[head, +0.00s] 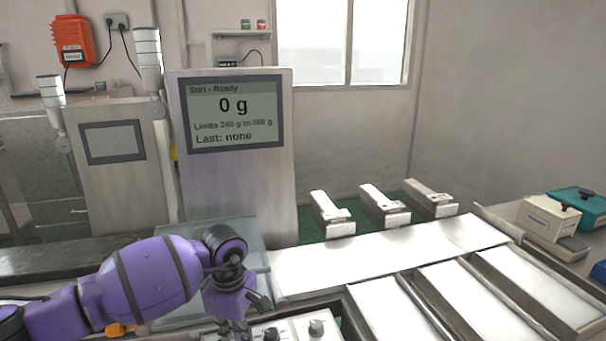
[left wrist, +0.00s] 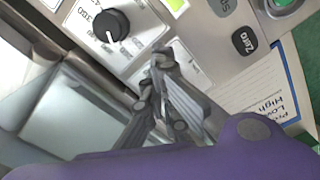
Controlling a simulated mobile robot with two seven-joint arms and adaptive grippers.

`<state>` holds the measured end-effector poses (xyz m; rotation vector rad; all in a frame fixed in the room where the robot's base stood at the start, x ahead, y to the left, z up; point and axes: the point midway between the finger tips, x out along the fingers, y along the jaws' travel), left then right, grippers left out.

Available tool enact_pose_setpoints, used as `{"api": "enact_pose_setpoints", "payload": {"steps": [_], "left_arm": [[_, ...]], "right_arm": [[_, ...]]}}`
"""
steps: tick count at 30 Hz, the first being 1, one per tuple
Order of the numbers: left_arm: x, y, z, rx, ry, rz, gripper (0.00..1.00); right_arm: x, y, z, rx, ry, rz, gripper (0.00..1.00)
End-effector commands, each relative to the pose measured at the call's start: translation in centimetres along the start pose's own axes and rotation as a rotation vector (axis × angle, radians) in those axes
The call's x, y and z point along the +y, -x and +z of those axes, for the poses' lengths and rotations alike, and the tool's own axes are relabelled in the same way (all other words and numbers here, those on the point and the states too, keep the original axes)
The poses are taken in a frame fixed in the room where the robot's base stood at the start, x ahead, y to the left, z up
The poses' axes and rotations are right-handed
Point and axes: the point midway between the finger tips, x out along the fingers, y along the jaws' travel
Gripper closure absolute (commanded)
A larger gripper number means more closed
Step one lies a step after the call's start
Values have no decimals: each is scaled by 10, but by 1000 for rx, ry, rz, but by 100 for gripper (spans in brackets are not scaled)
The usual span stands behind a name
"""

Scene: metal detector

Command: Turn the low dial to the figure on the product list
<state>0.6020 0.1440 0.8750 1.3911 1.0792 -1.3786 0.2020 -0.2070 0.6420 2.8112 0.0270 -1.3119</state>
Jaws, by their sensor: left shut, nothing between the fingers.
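My left gripper (head: 262,306) is over the control panel (head: 295,330) at the bottom of the head view. In the left wrist view its fingers (left wrist: 162,58) are shut and empty, apart from the dial. A black dial (left wrist: 111,26) with a white pointer line sits on a white scale plate, where "360" shows; I cannot tell whether it is the low or high dial. A blue-edged card (left wrist: 262,92) shows "High" and "Low" upside down; its figures are hidden or unreadable. The screen (head: 235,112) reads "Sort - Ready", "0 g" and "Last: none"; its limits line is blurred.
A "Zero" button (left wrist: 243,41) and a green button (left wrist: 290,5) are on the panel. The white belt (head: 390,252) is bare. Labelled boxes (head: 548,217) stand at the right.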

Motion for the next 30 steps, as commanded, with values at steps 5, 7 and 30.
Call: {"api": "enact_pose_setpoints", "payload": {"steps": [5, 7, 30], "left_arm": [[-3, -8, 1, -2, -1, -10, 100], [-4, -9, 1, -2, -1, -10, 100], [-9, -11, -4, 1, 2, -14, 100]], "right_arm": [[0, 1, 3, -5, -2, 1, 60], [0, 1, 4, -6, -3, 2, 60], [1, 3, 4, -7, -5, 3, 60]]}}
